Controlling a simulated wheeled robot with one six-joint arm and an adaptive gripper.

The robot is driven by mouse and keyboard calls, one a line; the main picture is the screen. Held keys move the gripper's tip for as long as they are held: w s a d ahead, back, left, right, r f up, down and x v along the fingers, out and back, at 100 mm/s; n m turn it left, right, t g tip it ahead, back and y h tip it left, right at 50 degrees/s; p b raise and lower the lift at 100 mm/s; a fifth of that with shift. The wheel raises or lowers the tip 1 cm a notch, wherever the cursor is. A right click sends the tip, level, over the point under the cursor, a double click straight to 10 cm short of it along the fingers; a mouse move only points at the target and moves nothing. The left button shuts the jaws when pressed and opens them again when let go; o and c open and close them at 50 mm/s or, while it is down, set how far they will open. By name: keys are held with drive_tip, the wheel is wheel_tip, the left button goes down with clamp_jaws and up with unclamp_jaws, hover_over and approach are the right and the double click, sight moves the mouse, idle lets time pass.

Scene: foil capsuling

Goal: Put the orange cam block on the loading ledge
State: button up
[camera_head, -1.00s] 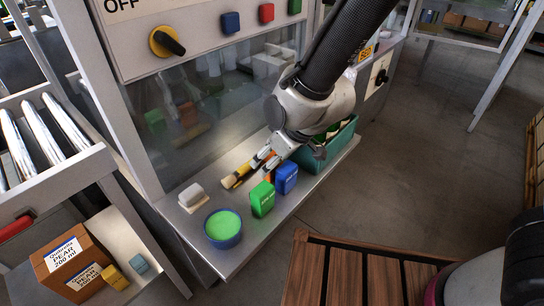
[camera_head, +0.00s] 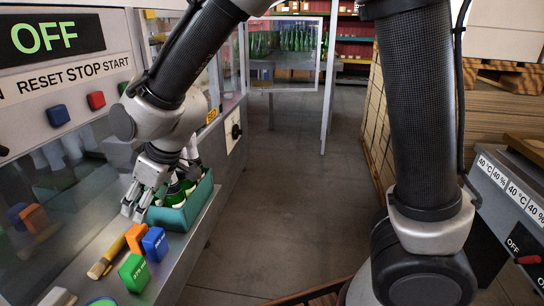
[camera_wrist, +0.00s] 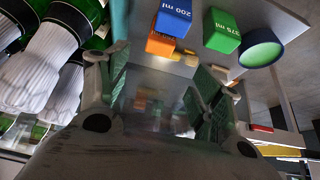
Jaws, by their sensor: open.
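The orange cam block (camera_head: 135,237) stands on the metal ledge (camera_head: 172,276) in front of the machine, close beside a blue block (camera_head: 154,243). In the wrist view the orange block (camera_wrist: 160,45) shows partly behind the blue "200 ml" block (camera_wrist: 173,22). My gripper (camera_head: 138,207) is open and empty, above the ledge on the far side of the orange block, apart from it. In the wrist view the space between my fingers (camera_wrist: 158,92) holds nothing.
A teal bin of bottles (camera_head: 185,212) stands close beside my gripper. A round tub (camera_wrist: 261,48) sits beyond the green block. The machine's clear panel borders the ledge.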

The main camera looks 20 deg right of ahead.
drive_tip(key=w+d+r+m+t+h, duration=0.1)
drive_tip(key=d+r+m, duration=0.3)
drive_tip(key=d, duration=0.9)
drive_tip(key=w+d+r+m+h, duration=0.1)
drive_tip(key=d+r, duration=0.4)
drive_tip(key=d, duration=0.7)
drive_tip(key=s+d+r+m+h, duration=0.1)
drive_tip(key=s+d+m, duration=0.2)
drive_tip(key=s+d, duration=0.4)
drive_tip(key=s+d+r+m+h, duration=0.1)
drive_tip(key=s+d+m, duration=0.3)
drive_tip(key=s+d, duration=0.4)
drive_tip(key=d+h, duration=0.1)
drive_tip(key=d, duration=0.5)
drive_tip(key=shift+d+r, duration=0.25)
drive_tip(key=shift+r, duration=0.1)
